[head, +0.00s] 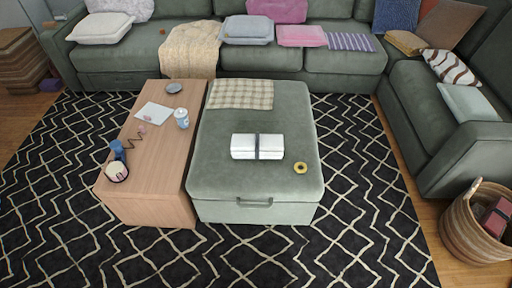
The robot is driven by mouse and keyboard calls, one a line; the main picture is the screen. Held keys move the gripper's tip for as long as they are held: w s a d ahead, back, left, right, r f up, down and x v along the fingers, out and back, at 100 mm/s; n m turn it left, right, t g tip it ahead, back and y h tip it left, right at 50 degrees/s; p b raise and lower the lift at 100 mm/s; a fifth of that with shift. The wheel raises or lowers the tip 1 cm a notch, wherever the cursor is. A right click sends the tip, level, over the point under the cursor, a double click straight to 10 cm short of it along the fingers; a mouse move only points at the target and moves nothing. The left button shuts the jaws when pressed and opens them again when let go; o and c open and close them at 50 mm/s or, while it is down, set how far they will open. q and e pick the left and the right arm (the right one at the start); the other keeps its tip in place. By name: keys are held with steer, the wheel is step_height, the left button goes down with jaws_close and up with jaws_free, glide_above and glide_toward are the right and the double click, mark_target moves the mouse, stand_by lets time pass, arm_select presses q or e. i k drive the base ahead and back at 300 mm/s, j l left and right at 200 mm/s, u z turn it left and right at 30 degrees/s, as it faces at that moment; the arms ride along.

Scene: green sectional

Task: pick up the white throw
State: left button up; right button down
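A white folded bundle (243,146) with a dark band around it lies on the green ottoman (225,182), near its middle. It may be the white throw; I cannot tell for certain that it is cloth. A cream knitted throw (190,50) is draped over the seat and front of the green sofa behind the wooden table. A beige checked cloth (240,94) lies flat on the far end of the ottoman. Neither of my grippers shows in the head view.
A woven basket (461,229) stands at right. The patterned rug (370,200) is clear in front.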

mark_target(257, 146)
steer(key=i+j+z, duration=0.2)
steer(key=j, duration=0.4)
steer(key=i+j+z, duration=0.15)
steer(key=j, duration=0.5)
steer(key=i+j+z, duration=0.2)
steer(key=j, duration=0.5)
steer(key=j+z, duration=0.15)
steer(key=j, duration=0.5)
